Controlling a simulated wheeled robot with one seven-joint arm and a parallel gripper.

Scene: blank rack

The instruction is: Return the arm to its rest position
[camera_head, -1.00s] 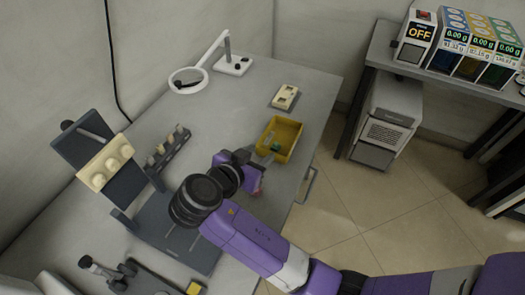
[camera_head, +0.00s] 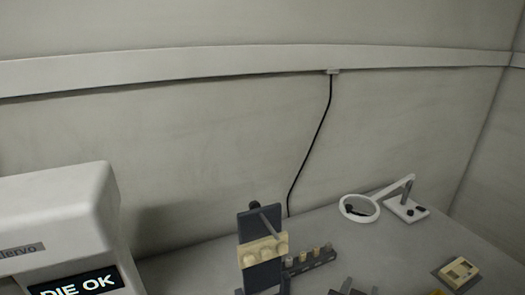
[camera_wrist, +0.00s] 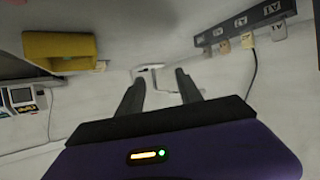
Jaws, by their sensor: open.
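My gripper (camera_wrist: 159,78) shows in the wrist view with its two dark fingers apart and nothing between them. The wrist picture looks turned over, with the grey table top along its upper part. A yellow bin (camera_wrist: 60,50) is at its upper left and a dark rack (camera_wrist: 225,32) with several small pieces is at its upper right, both apart from the fingers. In the head view, my arm is not clearly seen; small dark shapes at the bottom edge are too cut off to tell.
In the head view, a dark stand (camera_head: 258,232) holds a cream block (camera_head: 262,252) beside the small rack (camera_head: 312,262). A magnifier lamp (camera_head: 360,208) and a cream box (camera_head: 460,272) stand to the right. A white machine (camera_head: 60,225) reading "DIE OK" is at left.

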